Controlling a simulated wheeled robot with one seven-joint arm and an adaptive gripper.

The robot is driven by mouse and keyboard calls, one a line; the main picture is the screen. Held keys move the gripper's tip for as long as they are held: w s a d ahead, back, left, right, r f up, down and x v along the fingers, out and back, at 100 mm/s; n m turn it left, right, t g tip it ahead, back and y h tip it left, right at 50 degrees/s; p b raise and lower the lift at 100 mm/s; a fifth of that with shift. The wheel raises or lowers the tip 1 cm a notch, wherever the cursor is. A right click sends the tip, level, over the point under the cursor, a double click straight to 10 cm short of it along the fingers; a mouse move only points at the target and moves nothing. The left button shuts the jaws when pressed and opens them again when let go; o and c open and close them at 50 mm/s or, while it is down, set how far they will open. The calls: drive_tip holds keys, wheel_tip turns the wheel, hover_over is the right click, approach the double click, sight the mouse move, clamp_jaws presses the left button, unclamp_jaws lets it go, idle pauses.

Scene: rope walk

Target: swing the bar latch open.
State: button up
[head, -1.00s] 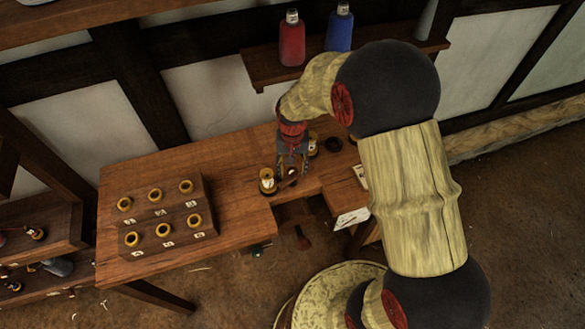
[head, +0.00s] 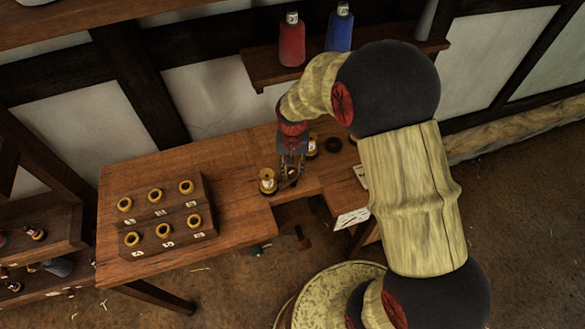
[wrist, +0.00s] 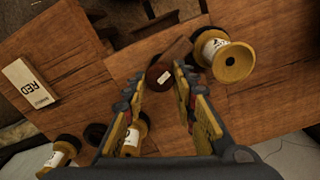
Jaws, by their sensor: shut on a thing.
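The bar latch (wrist: 179,49) is a dark brown wooden bar in the wrist view. It slants from a round reddish-brown end with a small white tag up toward the white-and-gold spool. My gripper (wrist: 157,82) has its two yellow-padded fingers on either side of the round end and is shut on the latch. The fingertips hide part of its sides. In the head view my gripper (head: 291,176) points down at the table's notched edge, and the latch is mostly hidden under the fingers.
A gold spool (head: 267,182) stands close left of my gripper; it shows beside the bar in the wrist view (wrist: 226,60). A block with several gold rings (head: 160,222) sits left on the table (head: 240,215). Red (head: 292,42) and blue (head: 339,30) bottles stand on the shelf behind.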

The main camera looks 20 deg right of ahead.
sight(292, 171)
drive_tip(key=shift+n, duration=0.3)
drive_tip(key=n+p, duration=0.2)
drive_tip(key=n, duration=0.2)
drive_tip(key=shift+n, duration=0.3)
drive_tip(key=n+p, duration=0.1)
drive_tip(key=n, duration=0.4)
drive_tip(key=shift+n, duration=0.3)
drive_tip(key=o, duration=1.2)
drive_tip(key=shift+r, duration=0.1)
wheel_tip(292, 171, up, 12)
drive_tip(key=shift+f, duration=0.1)
idle(0.4)
